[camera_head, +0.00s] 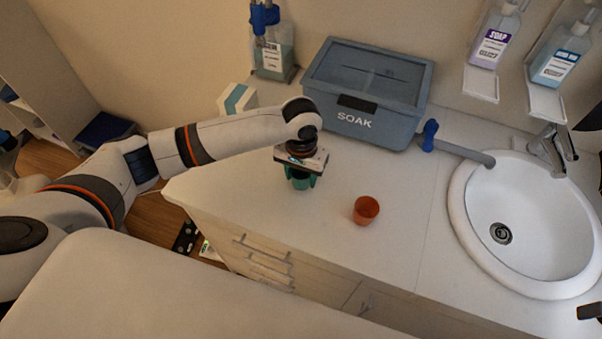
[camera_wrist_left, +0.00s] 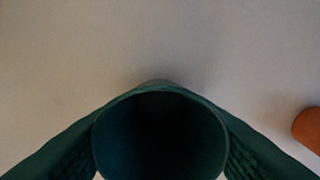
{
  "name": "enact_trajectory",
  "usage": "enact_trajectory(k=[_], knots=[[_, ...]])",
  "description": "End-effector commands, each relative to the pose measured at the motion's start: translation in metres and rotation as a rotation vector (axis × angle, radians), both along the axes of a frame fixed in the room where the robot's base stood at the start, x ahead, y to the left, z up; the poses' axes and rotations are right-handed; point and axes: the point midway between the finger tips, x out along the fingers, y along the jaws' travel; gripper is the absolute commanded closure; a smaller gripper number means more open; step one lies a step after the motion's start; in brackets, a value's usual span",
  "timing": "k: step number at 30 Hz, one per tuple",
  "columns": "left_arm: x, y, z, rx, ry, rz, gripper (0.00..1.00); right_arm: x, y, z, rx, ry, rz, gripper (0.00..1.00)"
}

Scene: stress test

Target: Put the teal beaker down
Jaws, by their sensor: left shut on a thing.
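The teal beaker (camera_head: 301,184) is upright beneath my left gripper (camera_head: 301,177), over the front left part of the white counter (camera_head: 400,215). The gripper is shut on it, with green fingers on either side. In the left wrist view, the beaker (camera_wrist_left: 160,135) shows as a dark round opening between the textured fingers (camera_wrist_left: 160,150). Its base is low over the counter, but I cannot tell whether it touches.
An orange cup (camera_head: 366,210) stands on the counter, right of the beaker. A blue-grey SOAK bin (camera_head: 370,128) is behind, a white sink (camera_head: 470,240) at right. A white and teal box (camera_head: 237,98) stands back left. The counter's front edge is close; free surface lies around the beaker.

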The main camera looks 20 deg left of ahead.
Motion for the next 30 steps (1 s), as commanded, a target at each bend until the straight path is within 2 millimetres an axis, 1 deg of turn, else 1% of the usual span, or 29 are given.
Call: enact_trajectory(k=[1, 4, 13, 14, 15, 17, 26, 28, 30], knots=[[0.000, 0.000, -0.004, 0.000, 0.001, 0.000, 0.73, 0.005, 0.000, 0.001, 0.000, -0.007, 0.000, 0.64], [0.000, 0.000, -0.007, 0.000, -0.002, 0.000, 0.73, 0.010, 0.000, 0.002, 0.000, -0.015, 0.000, 0.64], [0.000, 0.000, -0.009, 0.000, -0.001, 0.000, 0.73, 0.010, 0.000, 0.003, 0.000, -0.015, 0.000, 0.64], [0.000, 0.000, -0.009, 0.000, -0.002, -0.001, 0.46, 0.010, 0.000, 0.002, 0.000, -0.015, 0.000, 0.64], [0.000, 0.000, -0.009, 0.000, -0.002, -0.001, 0.40, 0.009, 0.000, 0.002, 0.000, -0.015, 0.000, 0.64], [0.000, 0.000, -0.009, 0.000, -0.002, -0.001, 0.30, 0.009, 0.000, 0.002, 0.000, -0.014, 0.000, 0.64], [0.001, 0.000, -0.008, 0.000, -0.002, 0.000, 0.30, 0.006, 0.000, 0.001, 0.000, -0.010, 0.000, 0.64], [0.001, 0.000, -0.004, 0.000, -0.002, 0.000, 0.30, 0.006, 0.000, 0.000, 0.000, -0.009, 0.000, 0.64], [0.001, 0.000, 0.004, -0.001, -0.003, -0.001, 0.30, 0.006, 0.000, -0.001, 0.000, -0.009, 0.000, 0.64]])
